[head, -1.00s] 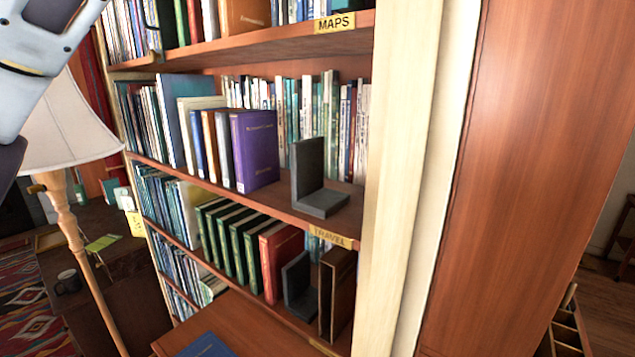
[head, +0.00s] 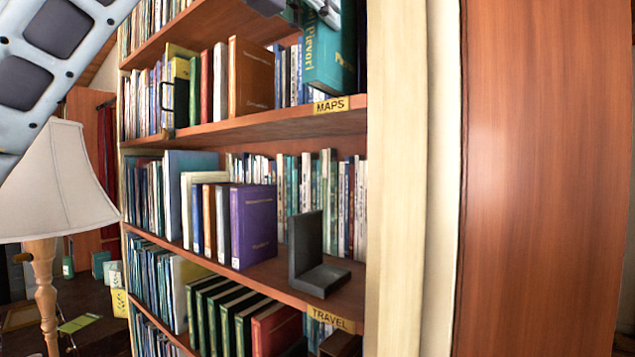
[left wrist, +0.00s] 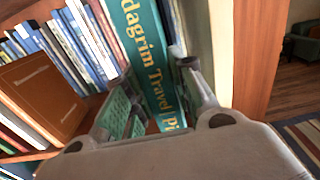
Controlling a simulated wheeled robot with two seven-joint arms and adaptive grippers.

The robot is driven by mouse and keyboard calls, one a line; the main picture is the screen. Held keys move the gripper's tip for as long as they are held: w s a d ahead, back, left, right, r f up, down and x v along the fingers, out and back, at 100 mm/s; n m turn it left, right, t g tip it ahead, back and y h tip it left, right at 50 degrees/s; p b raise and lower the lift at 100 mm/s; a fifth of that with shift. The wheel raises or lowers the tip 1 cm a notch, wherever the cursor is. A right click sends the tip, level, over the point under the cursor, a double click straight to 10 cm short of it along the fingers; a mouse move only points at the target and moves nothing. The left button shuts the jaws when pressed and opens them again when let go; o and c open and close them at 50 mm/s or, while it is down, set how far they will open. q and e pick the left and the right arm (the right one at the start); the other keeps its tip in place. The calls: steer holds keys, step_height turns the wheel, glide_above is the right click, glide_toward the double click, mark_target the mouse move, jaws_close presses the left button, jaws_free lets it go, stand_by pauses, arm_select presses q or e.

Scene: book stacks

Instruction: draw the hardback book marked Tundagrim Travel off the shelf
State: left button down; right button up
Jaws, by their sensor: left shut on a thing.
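The teal hardback book (head: 331,55) with gold lettering is at the right end of the shelf labelled MAPS in the head view, its top cut off by the frame. In the left wrist view the book's spine (left wrist: 150,50) reads "dagrim Travel Pi". My left gripper (left wrist: 158,102) is shut on it, with a finger on either side of the spine. In the head view my left gripper (head: 300,8) shows only partly at the top edge, against the book. I cannot tell whether the book's lower end touches the shelf. My right gripper is not in view.
A brown book (head: 250,75) and several thinner books stand left of the teal one. The MAPS shelf board (head: 235,128) has bare room at its front. A purple book (head: 253,225) and a dark bookend (head: 308,255) are one shelf lower. A lamp (head: 58,180) stands at left.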

arm_select(q)
steer(key=b+v, duration=0.3)
steer(key=v, duration=1)
steer(key=shift+r+b, duration=0.2)
steer(key=shift+b, duration=0.2)
stand_by(0.3)
